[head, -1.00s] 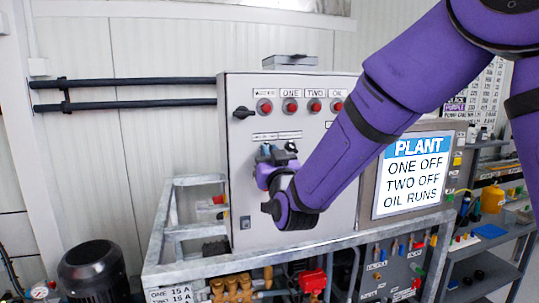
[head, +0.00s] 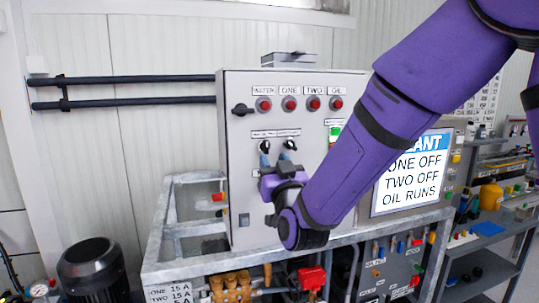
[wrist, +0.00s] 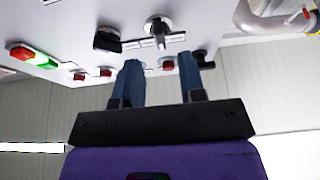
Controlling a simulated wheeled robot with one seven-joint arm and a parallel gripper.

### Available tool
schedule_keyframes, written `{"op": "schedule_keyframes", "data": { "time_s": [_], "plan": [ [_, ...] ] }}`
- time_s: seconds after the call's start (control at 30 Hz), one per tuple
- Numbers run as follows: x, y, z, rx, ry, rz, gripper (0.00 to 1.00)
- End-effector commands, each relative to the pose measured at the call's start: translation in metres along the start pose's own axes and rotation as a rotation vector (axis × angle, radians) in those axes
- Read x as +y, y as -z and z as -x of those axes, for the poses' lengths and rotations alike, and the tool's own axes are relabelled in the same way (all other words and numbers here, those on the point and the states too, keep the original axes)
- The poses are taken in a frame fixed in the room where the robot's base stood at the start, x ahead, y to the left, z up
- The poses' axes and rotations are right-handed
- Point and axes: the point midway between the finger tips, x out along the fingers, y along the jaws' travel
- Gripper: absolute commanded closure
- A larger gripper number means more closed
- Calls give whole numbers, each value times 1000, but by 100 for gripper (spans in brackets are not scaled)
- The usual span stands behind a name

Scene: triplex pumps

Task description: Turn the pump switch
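Two small black rotary switches sit side by side on the grey cabinet's front, under a label strip: a left one (head: 265,146) and a right one (head: 290,145). In the wrist view the left switch (wrist: 158,28) has a pale handle on a round plate, and the right switch (wrist: 107,40) is dark. My gripper (head: 276,160) is just below them in the head view, its blue fingers pointing up. In the wrist view my gripper (wrist: 160,62) has its fingers wide apart, with nothing between them. Which way the switch handles point is hard to tell from the head view.
The cabinet (head: 240,185) carries a row of red buttons (head: 290,104) and a black handle (head: 242,110) at left. A green button (head: 335,131) is near my arm. The display (head: 405,180), partly covered by my arm, reads ONE OFF, TWO OFF, OIL RUNS. Pipes and valves (head: 232,288) lie below.

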Motion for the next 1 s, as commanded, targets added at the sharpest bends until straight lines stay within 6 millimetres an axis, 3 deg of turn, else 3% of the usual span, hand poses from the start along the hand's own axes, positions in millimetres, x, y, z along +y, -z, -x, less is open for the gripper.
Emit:
{"op": "schedule_keyframes", "data": {
  "time_s": [0.2, 0.4, 0.83, 1.0],
  "plan": [
    [-1, 0, 40, -2, 3, 0, 63],
    [0, 0, 58, 0, 1, 0, 63],
    [1, 0, 61, -4, 1, -1, 63],
    [16, 6, 56, -80, 0, -9, 63]
  ]
}}
